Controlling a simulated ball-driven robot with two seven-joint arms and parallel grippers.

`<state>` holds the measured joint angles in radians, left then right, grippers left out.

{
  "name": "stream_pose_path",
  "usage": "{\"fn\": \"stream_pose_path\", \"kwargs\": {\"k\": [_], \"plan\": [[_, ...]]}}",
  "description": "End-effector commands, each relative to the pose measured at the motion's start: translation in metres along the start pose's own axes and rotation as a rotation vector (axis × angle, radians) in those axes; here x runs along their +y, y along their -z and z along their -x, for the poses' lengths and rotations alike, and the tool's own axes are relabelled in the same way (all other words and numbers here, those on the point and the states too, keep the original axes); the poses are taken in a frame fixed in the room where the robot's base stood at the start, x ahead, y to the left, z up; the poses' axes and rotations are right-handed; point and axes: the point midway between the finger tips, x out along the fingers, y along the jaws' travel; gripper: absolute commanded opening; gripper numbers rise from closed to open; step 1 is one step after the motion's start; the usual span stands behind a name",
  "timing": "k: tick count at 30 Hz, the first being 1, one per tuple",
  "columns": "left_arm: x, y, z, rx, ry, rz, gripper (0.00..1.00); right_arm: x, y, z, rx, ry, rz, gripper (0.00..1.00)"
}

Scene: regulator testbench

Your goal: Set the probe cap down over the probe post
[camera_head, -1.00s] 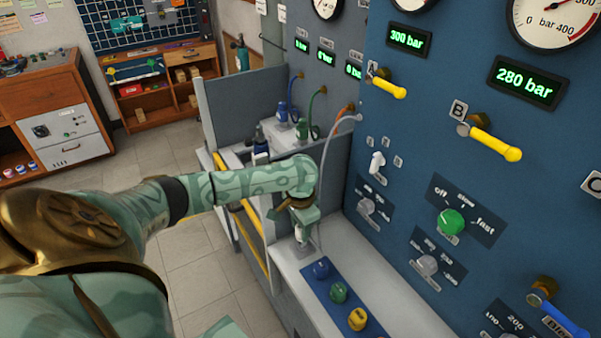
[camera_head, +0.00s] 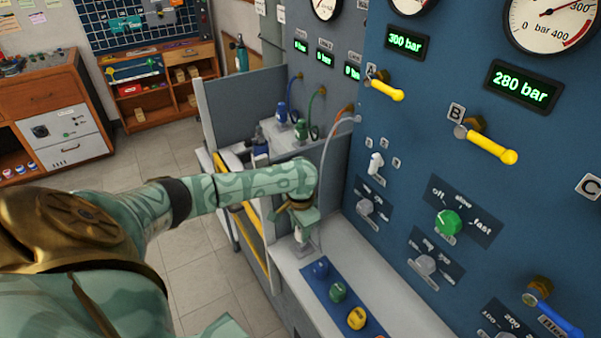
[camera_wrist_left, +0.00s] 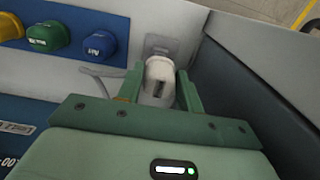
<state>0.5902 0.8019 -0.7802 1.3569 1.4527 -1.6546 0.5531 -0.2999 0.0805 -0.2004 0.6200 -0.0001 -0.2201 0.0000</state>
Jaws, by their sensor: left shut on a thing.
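My left gripper (camera_head: 301,232) is at the far end of the light bench, pointing down. In the left wrist view its two green fingers (camera_wrist_left: 160,92) are shut on a white, rounded piece with a dark slot, which I take to be the probe cap (camera_wrist_left: 160,70). The white piece also shows small in the head view (camera_head: 300,235). A grey plate (camera_wrist_left: 162,44) lies on the bench just beyond it. I cannot make out the probe post; the cap and fingers may hide it. My right gripper is not in view.
Blue (camera_head: 320,269), green (camera_head: 338,291) and yellow (camera_head: 357,318) knobs stand on a blue strip beside the gripper. A grey partition (camera_head: 334,170) rises close behind it. A thin hose (camera_head: 328,140) arcs down near it. The blue panel (camera_head: 420,150) with valves stands to the right.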

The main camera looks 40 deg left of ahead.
Motion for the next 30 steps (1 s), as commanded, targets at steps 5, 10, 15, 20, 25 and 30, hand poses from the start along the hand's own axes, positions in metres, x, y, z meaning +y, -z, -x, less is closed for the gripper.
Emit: {"fn": "stream_pose_path", "kwargs": {"k": [5, 10, 15, 20, 25, 30], "plan": [[0.000, 0.000, -0.003, 0.000, 0.000, 0.000, 0.09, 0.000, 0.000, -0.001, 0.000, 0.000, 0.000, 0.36], [0.000, 0.000, -0.006, 0.000, 0.000, 0.000, 0.09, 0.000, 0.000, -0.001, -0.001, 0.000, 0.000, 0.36], [0.000, 0.000, -0.009, -0.001, 0.000, 0.000, 0.09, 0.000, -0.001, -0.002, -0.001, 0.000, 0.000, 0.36], [0.000, 0.000, -0.011, -0.001, 0.000, -0.001, 0.09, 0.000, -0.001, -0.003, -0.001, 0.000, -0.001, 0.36], [0.000, 0.000, -0.014, 0.000, 0.000, -0.001, 0.09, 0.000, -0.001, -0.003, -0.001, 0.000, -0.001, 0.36], [0.000, 0.000, -0.017, 0.000, 0.000, -0.001, 0.09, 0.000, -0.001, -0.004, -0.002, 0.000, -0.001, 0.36]]}}
